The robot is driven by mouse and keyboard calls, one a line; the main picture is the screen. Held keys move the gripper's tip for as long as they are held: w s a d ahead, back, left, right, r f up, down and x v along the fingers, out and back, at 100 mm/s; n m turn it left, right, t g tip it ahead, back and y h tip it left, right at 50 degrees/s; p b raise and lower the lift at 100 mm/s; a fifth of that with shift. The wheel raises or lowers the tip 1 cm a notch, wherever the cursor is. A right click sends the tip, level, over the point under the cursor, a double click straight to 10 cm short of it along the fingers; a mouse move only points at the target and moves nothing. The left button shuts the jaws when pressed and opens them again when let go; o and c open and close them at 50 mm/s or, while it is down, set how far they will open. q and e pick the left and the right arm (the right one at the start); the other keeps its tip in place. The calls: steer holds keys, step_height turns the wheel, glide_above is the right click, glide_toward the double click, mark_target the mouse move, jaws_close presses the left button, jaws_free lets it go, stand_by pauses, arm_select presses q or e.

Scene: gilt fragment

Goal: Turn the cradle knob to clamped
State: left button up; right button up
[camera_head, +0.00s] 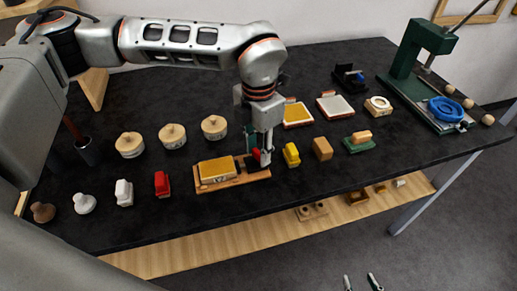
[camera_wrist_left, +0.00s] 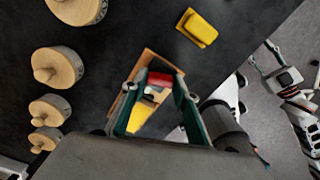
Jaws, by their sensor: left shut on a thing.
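The cradle (camera_head: 240,181) is a wooden board on the black bench, holding a yellow-topped block (camera_head: 217,169). At its right end is a red knob (camera_head: 265,157), also in the left wrist view (camera_wrist_left: 159,79). My left gripper (camera_head: 261,160) points down over that end, its fingers (camera_wrist_left: 156,86) shut on the red knob from both sides. The knob's markings and exact angle are hidden by the fingers. My right gripper (camera_head: 361,282) shows only its two fingertips at the bottom edge, apart and empty, in front of the bench.
Several round wooden-lidded pots (camera_head: 172,135) stand behind the cradle. A red block (camera_head: 162,184) is left of it; a yellow block (camera_head: 291,154) is close on the right. A green press (camera_head: 409,52) stands at the far right. The bench front strip is mostly clear.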

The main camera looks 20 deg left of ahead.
mark_target(258, 152)
arm_select(q)
steer(key=n, duration=1.3)
steer(key=shift+r+b, duration=0.1)
steer(key=shift+b, duration=0.2)
steer(key=shift+n, duration=0.3)
steer(key=o, duration=1.1)
step_height(258, 152, up, 12)
stand_by(0.3)
